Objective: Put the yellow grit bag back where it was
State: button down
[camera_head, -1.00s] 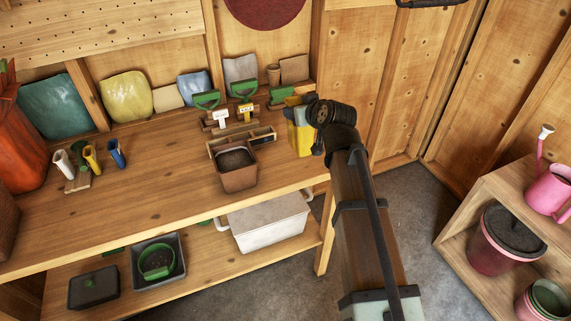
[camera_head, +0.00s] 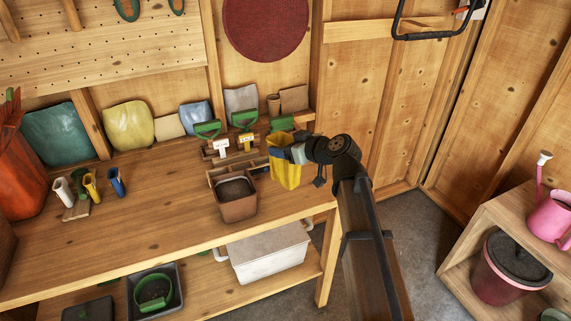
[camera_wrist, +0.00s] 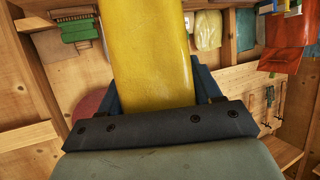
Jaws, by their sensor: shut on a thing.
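A yellow bag (camera_head: 286,174), apparently the grit bag, is held by my gripper (camera_head: 288,153) near the right end of the workbench. It hangs upright below the jaws, and I cannot tell whether its bottom touches the bench. In the wrist view the yellow bag (camera_wrist: 152,50) fills the space between the blue fingers of my gripper (camera_wrist: 153,95), which is shut on it. A paler yellow bag (camera_head: 127,125) leans against the back wall, between a teal bag (camera_head: 57,134) and a small tan one (camera_head: 168,126).
The workbench (camera_head: 150,225) is clear at its front left. A brown pot (camera_head: 238,205) stands just left of the held bag, before a wooden tray. Green-handled tools (camera_head: 208,129) stand behind. Colored tubes (camera_head: 90,185) stand at left. A white lidded bin (camera_head: 268,253) is below.

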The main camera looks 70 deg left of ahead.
jog(key=shift+f, duration=2.65)
jog(key=shift+c, duration=1)
grip_release()
jog(key=shift+d+r, duration=0.25)
jog(key=v, duration=1.1)
jog(key=shift+d, duration=0.2)
